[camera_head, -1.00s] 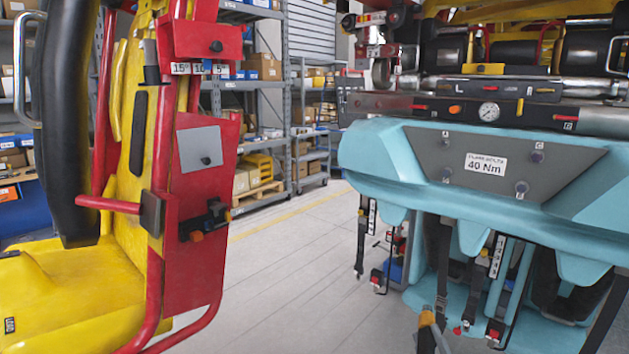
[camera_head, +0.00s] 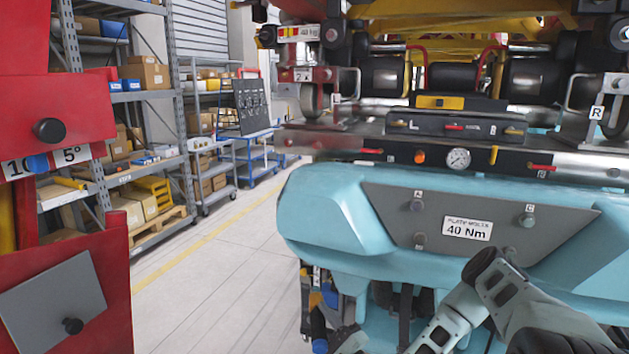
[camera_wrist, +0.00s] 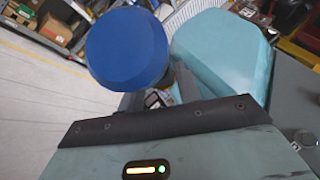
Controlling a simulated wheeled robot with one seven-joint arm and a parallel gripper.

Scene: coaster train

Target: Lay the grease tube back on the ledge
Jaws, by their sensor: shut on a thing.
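In the wrist view my gripper (camera_wrist: 184,84) is shut on the grease tube (camera_wrist: 126,48). The tube shows as a large blue round end close to the camera, and the rest of it is mostly hidden. Most of the fingers are hidden behind the dark edge of my wrist housing. In the head view my grey arm bends down at the lower right, in front of the turquoise train nose (camera_head: 330,215). A flat steel ledge (camera_head: 345,143) runs above this nose. I cannot tell for sure that it is the task's ledge.
The ledge's front face carries a gauge (camera_head: 459,159) and red levers. A black box with a yellow panel (camera_head: 447,102) stands above it. A red frame (camera_head: 60,200) is close on the left. Clear floor (camera_head: 215,270) lies between, with shelving (camera_head: 175,130) behind.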

